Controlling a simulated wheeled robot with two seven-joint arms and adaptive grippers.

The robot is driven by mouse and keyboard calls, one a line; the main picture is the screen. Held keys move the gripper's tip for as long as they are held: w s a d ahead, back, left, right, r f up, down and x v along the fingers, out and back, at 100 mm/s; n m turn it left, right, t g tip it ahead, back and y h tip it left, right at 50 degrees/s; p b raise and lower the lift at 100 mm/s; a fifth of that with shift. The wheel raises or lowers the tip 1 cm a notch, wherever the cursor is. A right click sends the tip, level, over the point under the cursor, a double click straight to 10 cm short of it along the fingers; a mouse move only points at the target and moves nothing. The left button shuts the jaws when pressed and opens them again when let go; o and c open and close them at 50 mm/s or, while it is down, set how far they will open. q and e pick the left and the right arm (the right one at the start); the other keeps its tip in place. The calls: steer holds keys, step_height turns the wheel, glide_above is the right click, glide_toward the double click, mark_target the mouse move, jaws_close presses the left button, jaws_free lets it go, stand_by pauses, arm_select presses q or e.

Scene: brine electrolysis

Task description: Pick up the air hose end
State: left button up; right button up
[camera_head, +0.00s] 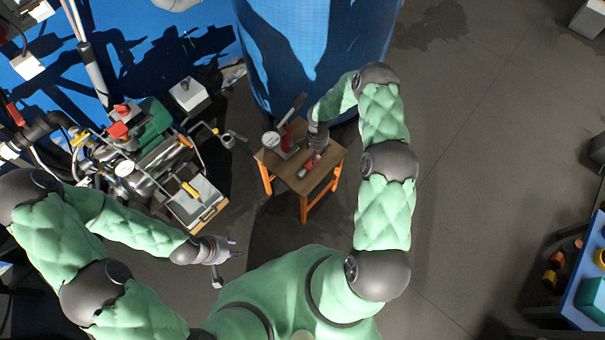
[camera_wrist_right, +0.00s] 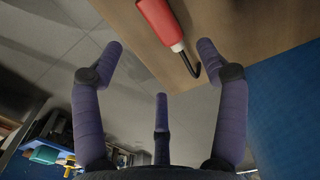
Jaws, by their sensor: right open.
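I cannot tell for certain whether this is the air hose end. My right gripper (camera_wrist_right: 160,62) is open and empty, its fingers spread just short of the red cylinder, the hook near one fingertip. In the head view the right gripper (camera_head: 317,145) is over the stool and partly hides it. My left gripper (camera_head: 234,249) is open and empty over the floor.
A white-and-red gauge device (camera_head: 272,139) with a grey handle stands on the stool. A large blue tank (camera_head: 310,50) rises behind it. A cart of pipes and green machinery (camera_head: 150,140) is at left.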

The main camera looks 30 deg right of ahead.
mark_target(309, 167)
step_height(309, 167, down, 4)
steer(key=shift+r+b, duration=0.15)
steer(key=shift+b, duration=0.3)
step_height(309, 167, down, 5)
steer(key=shift+w+b, duration=0.15)
steer(key=shift+b, duration=1.05)
steer(key=c, duration=1.3)
